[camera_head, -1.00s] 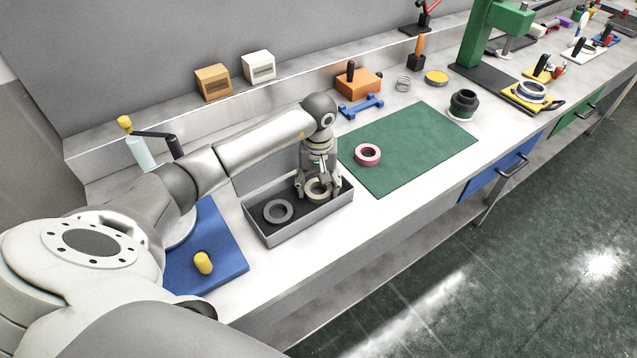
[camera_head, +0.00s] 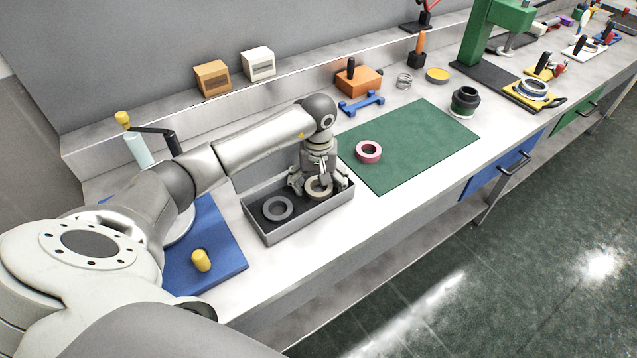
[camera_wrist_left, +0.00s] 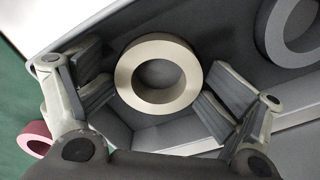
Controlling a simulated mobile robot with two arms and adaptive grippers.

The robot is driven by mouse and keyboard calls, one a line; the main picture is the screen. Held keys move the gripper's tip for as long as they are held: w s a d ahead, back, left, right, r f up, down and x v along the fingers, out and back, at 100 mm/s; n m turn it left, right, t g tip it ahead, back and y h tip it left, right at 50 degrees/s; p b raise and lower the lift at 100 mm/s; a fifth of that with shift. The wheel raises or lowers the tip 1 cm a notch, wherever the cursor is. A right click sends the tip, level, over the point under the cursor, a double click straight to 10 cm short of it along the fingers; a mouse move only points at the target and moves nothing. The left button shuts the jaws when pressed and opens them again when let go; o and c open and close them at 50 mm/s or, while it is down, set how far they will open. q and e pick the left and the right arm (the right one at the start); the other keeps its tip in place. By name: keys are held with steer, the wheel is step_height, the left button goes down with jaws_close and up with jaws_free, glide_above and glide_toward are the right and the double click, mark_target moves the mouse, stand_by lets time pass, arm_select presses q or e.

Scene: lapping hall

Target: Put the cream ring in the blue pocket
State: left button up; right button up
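The cream ring (camera_head: 317,196) lies flat in the right part of a grey tray (camera_head: 262,236) with a dark floor. My left gripper (camera_head: 318,185) is low over the tray with its fingers spread on either side of the ring. In the left wrist view the cream ring (camera_wrist_left: 158,99) sits between the open finger pads of the left gripper (camera_wrist_left: 160,92), with small gaps that look free of contact. I cannot make out a blue pocket for certain; a blue mat (camera_head: 228,262) lies left of the tray. My right gripper is not in view.
A grey ring (camera_head: 278,217) lies in the tray's left part. A pink ring (camera_head: 368,160) lies on a green mat (camera_head: 415,150). The tray walls rise close around my left gripper.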

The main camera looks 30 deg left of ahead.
arm_select(q)
steer(key=shift+d, duration=0.1)
steer(key=shift+r+p, duration=0.35)
steer(key=shift+p, duration=0.1)
steer(key=shift+r+p, duration=0.4)
steer(key=shift+p, duration=0.05)
step_height(320, 180, up, 12)
steer(key=b, duration=0.2)
steer(key=shift+b, duration=0.3)
